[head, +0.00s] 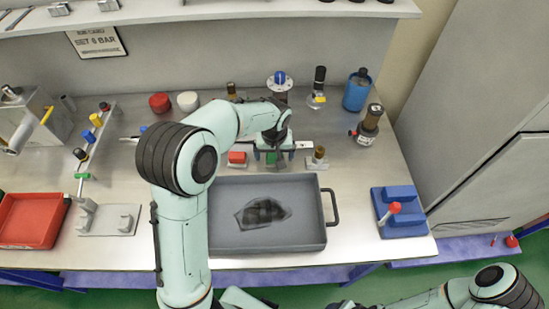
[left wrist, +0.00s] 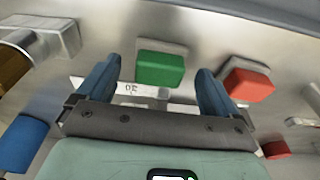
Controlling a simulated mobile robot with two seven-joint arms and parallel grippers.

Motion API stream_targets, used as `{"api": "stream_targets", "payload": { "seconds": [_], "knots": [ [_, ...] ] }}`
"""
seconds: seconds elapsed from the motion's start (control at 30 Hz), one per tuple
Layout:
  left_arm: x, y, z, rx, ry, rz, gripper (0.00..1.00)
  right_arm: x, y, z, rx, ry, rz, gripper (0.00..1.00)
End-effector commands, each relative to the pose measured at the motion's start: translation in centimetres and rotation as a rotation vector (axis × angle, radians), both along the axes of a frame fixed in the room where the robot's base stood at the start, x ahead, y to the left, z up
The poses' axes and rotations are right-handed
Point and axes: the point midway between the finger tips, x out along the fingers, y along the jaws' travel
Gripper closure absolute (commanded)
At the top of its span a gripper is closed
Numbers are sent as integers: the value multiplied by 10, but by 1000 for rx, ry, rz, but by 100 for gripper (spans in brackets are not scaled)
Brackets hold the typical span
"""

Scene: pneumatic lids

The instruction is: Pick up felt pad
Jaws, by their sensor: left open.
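A dark, flat, irregular patch (head: 264,211), which may be the felt pad, lies in the grey tray (head: 225,238) at the front middle of the bench. My left gripper (head: 273,158) is open beyond the tray's back edge, above a green block. In the left wrist view its two blue fingers (left wrist: 158,68) are spread, with the green block (left wrist: 160,71) showing between and beyond them. I cannot tell how far above the block they are. No felt pad shows in the left wrist view. My right arm shows at the lower right, its gripper out of view.
A red block (head: 237,157) is left of the green one, and a brass fitting (head: 317,158) right. A blue stand (head: 398,222) with a red-topped part is right of the tray. A red bin (head: 30,222) is far left. Bottles and gauges line the back.

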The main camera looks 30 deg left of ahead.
Motion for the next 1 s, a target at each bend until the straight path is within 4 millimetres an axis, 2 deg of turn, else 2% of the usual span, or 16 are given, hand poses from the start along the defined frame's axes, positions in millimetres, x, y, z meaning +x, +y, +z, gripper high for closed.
{"api": "stream_targets", "payload": {
  "seconds": [0.1, 0.37, 0.5, 0.53, 0.57, 0.87, 1.0],
  "knots": [
    [1, 0, -12, -1, 2, -2, 6, 0, 0, 0, 0, 0, 0, 41],
    [1, 0, -14, -1, 0, -1, 6, 0, 0, 0, 0, 0, 0, 41],
    [2, 0, -14, -1, 0, -1, 52, 0, 0, 0, 0, 0, 0, 41],
    [2, 0, -14, -1, 0, -1, 62, 0, 0, 0, 0, 0, 0, 41],
    [2, 0, -14, -1, 0, -1, 67, 0, 0, 0, 0, 0, 0, 41],
    [2, 0, -11, -1, -2, -1, 67, 0, 0, 0, 0, 0, 0, 41],
    [3, 0, 8, -1, -8, -2, 67, 1, 0, 1, 0, -1, 0, 41]
  ]
}}
